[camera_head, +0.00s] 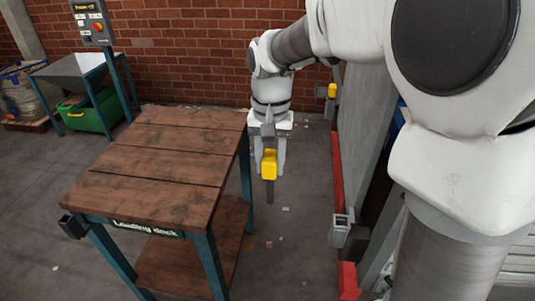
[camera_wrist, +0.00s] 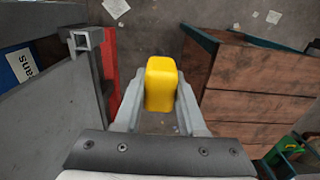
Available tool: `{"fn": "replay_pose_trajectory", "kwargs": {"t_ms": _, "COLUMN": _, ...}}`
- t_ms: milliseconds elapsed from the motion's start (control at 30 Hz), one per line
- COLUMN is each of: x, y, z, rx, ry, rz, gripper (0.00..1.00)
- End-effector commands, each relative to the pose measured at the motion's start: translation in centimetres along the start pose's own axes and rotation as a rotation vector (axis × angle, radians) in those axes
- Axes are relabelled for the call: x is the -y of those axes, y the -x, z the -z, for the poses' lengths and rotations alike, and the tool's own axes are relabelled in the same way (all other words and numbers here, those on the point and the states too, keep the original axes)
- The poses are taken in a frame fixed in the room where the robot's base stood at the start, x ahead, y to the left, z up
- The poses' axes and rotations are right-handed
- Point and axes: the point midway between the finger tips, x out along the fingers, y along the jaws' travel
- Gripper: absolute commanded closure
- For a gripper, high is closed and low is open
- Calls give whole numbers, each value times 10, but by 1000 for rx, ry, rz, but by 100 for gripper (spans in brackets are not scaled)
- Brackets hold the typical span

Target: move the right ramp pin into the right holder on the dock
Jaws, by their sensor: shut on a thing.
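My gripper (camera_head: 269,166) is shut on the yellow head of a pin (camera_head: 269,160). The pin hangs upright in the air beside the right edge of the dock, its dark shaft (camera_head: 270,190) pointing down. In the wrist view the yellow head (camera_wrist: 160,84) sits between both fingers and hides the shaft. The dock (camera_head: 150,155) is a wooden-topped table with a "Loading dock" sign. A dark box-like holder (camera_head: 72,227) is on its front left corner. I cannot make out a holder on its right side.
A grey panel (camera_head: 365,130) with red edging stands to the right. It carries an empty square socket (camera_head: 340,230), and another yellow-headed pin (camera_head: 332,91) is farther back. Open floor lies between dock and panel. A green bin (camera_head: 88,112) and control post are at the back left.

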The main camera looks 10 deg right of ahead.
Motion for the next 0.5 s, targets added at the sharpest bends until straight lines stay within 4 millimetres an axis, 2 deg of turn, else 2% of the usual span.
{"fn": "replay_pose_trajectory", "kwargs": {"t_ms": 33, "x": 0, "y": 10, "z": 0, "rx": -2, "ry": 0, "rz": 1, "gripper": 100}}
{"fn": "replay_pose_trajectory", "kwargs": {"t_ms": 500, "x": 0, "y": 58, "z": 0, "rx": -2, "ry": 0, "rz": 1, "gripper": 100}}
